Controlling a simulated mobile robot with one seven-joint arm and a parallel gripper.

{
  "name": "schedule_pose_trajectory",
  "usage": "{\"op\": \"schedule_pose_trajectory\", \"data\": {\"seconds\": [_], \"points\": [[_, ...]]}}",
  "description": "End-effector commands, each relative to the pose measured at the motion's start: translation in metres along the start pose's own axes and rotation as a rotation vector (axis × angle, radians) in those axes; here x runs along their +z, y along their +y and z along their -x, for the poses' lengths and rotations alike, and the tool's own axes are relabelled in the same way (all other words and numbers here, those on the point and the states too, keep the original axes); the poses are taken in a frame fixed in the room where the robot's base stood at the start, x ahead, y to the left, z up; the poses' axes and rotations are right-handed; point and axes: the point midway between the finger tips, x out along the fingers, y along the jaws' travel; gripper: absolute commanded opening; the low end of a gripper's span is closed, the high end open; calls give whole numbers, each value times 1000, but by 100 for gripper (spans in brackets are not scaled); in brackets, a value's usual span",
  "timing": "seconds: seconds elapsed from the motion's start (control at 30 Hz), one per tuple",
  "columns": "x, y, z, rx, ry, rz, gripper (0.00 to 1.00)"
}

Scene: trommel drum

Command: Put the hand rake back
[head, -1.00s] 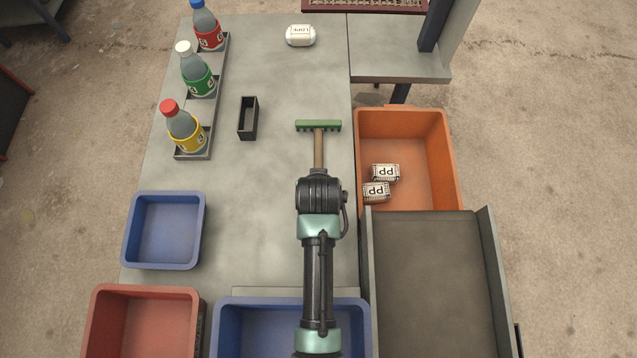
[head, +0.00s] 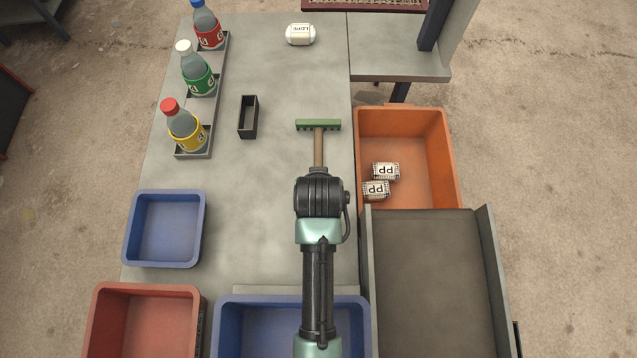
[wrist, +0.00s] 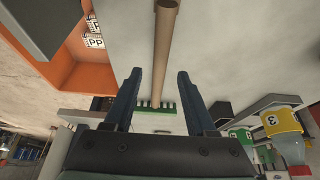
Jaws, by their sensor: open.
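The hand rake has a green toothed head (head: 318,125) and a tan wooden handle (head: 319,152). It is on the grey table near the right edge, with its head pointing away from me. My wrist hides the near end of its handle in the head view. In the wrist view the handle (wrist: 165,40) runs down the picture between the lines of my open fingers to the green head (wrist: 155,107). My gripper (wrist: 159,74) is open and not closed on the handle. A small open black holder (head: 248,118) stands to the left of the rake.
An orange bin (head: 438,130) with two PP blocks (head: 385,171) is right of the rake, beside a grey chute (head: 430,280). Bottles in a rack (head: 193,153) stand at left. Blue (head: 130,236) and red (head: 98,310) bins are nearer. Table between holder and blue bin is clear.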

Motion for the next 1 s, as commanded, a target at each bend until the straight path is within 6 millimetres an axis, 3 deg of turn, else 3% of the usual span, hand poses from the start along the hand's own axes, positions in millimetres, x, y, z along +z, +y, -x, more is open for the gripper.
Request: {"op": "schedule_pose_trajectory", "data": {"seconds": [0.2, 0.4, 0.67, 0.73, 0.77, 0.87, 0.97, 1.0], "points": [[-1, 0, 46, 0, 3, 0, 56], [-1, 0, 75, 0, 1, 1, 56], [0, 0, 86, 0, 0, 1, 56], [-8, 0, 89, 1, 23, 1, 56], [-16, 0, 92, 1, 46, 1, 56], [-64, 2, 114, 5, 193, 3, 56], [-137, 2, 162, 8, 437, 6, 56], [-168, 3, 189, 10, 553, 6, 56]]}}
